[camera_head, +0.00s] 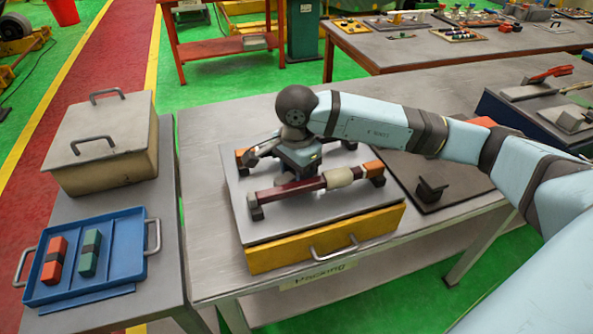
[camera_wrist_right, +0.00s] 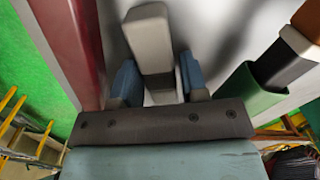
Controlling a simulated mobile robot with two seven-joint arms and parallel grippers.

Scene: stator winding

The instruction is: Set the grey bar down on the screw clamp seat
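My right gripper (camera_head: 292,167) is low over the grey plate (camera_head: 280,220) on the yellow-fronted box. In the right wrist view the pale grey bar (camera_wrist_right: 148,40) lies between the blue fingers (camera_wrist_right: 160,85); they appear closed on its sides, though the contact is partly hidden. In the head view my gripper hides most of the bar. A dark red bar (camera_head: 292,191) with a cream sleeve rests on dark supports in front of my gripper. A dark clamp-like block (camera_head: 432,190) stands on the dark mat to the right; I cannot tell whether it is the screw clamp seat. My left gripper is out of view.
A green bar (camera_wrist_right: 245,92) with a dark and orange end lies right of my fingers in the wrist view. A blue tray (camera_head: 130,262) with red and green blocks and a lidded box (camera_head: 110,130) stand at the left. My right arm spans the table's right side.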

